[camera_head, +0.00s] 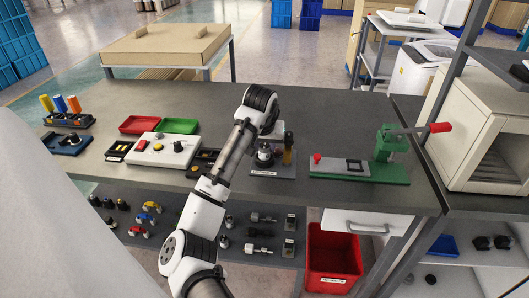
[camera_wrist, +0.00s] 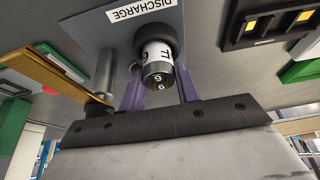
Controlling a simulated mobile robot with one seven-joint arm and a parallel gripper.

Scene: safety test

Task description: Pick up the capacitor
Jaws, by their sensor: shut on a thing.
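The capacitor (camera_wrist: 157,68) is a short cylinder with a white printed band and a dark end, seen in the wrist view. Its far end meets a dark round seat (camera_wrist: 158,38) on a grey plate with a DISCHARGE label (camera_wrist: 139,9). My gripper (camera_wrist: 160,80) has its two purple fingers on either side of the capacitor, shut on it. I cannot tell whether the capacitor is clear of the seat. In the head view my arm reaches down over the discharge plate (camera_head: 270,173) and largely hides the gripper.
Beside the capacitor are a metal post (camera_wrist: 106,72) and an orange-brown upright piece (camera_head: 288,151). A green press fixture (camera_head: 390,145) stands to the right. A white panel (camera_head: 156,153), red tray (camera_head: 139,124) and green tray (camera_head: 179,126) lie to the left.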

